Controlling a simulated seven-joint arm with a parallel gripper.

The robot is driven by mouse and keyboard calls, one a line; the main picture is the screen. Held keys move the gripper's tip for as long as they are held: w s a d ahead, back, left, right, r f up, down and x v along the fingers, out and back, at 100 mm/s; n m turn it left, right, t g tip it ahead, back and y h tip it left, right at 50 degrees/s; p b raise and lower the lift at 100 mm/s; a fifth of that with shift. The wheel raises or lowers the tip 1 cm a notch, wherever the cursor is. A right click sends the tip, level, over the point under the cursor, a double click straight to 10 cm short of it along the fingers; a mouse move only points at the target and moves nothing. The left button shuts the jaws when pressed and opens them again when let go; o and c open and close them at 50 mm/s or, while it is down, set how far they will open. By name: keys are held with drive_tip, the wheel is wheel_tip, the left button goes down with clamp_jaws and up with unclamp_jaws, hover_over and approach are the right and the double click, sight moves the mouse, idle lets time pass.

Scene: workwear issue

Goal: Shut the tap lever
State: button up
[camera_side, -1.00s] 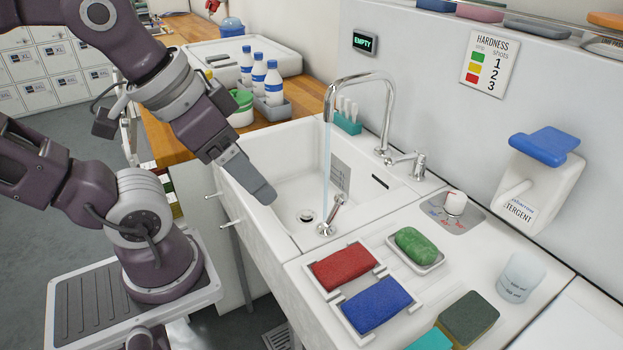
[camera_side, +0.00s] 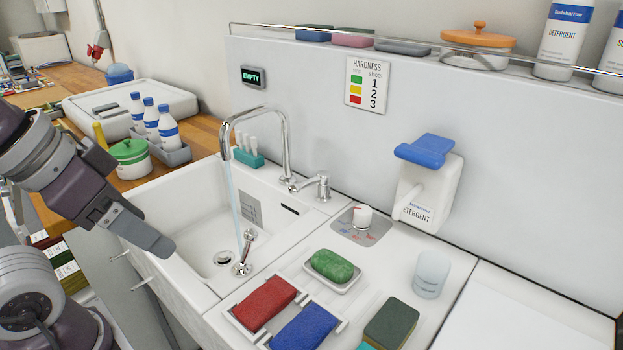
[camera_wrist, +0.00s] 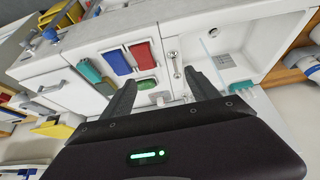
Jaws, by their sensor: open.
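The chrome tap (camera_side: 284,135) has a tall curved spout. A stream of water (camera_side: 233,190) runs from it into the white basin. My gripper (camera_side: 162,247) is over the basin's near left edge, left of the stream and well apart from the lever. In the wrist view my gripper (camera_wrist: 160,80) has its two fingers spread with nothing held between them. I cannot make out the lever in the wrist view.
A chrome fitting (camera_side: 243,254) stands at the basin's right side. Red (camera_side: 263,302) and blue (camera_side: 304,328) sponges and a green soap (camera_side: 331,264) lie right of the basin. Bottles (camera_side: 150,122) stand at left.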

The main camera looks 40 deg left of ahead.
drive_tip(key=shift+g+y, duration=0.3)
drive_tip(key=shift+g, duration=0.1)
drive_tip(key=w+r, duration=0.1)
drive_tip(key=w, duration=0.3)
drive_tip(key=w+r, duration=0.1)
drive_tip(key=w, duration=0.3)
drive_tip(key=w+a+r, duration=0.1)
drive_tip(key=w+r, duration=0.1)
drive_tip(key=w, duration=0.1)
drive_tip(key=shift+w, duration=0.4)
drive_tip(key=c, duration=1.1)
drive_tip(key=shift+y, duration=0.6)
drive_tip(key=w, duration=0.4)
drive_tip(key=w+f, duration=0.1)
drive_tip(key=w, duration=0.7)
drive_tip(key=shift+a+f, duration=0.1)
drive_tip(key=shift+f, duration=0.3)
clamp_jaws()
drive_tip(key=m+y, duration=0.1)
drive_tip(key=y, duration=0.1)
approach(311, 183)
wheel_tip(311, 183, down, 4)
drive_tip(key=d, duration=0.1)
drive_tip(key=a, duration=0.1)
drive_tip(key=a+f, duration=0.1)
drive_tip(key=a, duration=0.1)
drive_tip(key=shift+w+f, duration=0.1)
drive_tip(key=shift+w, duration=0.1)
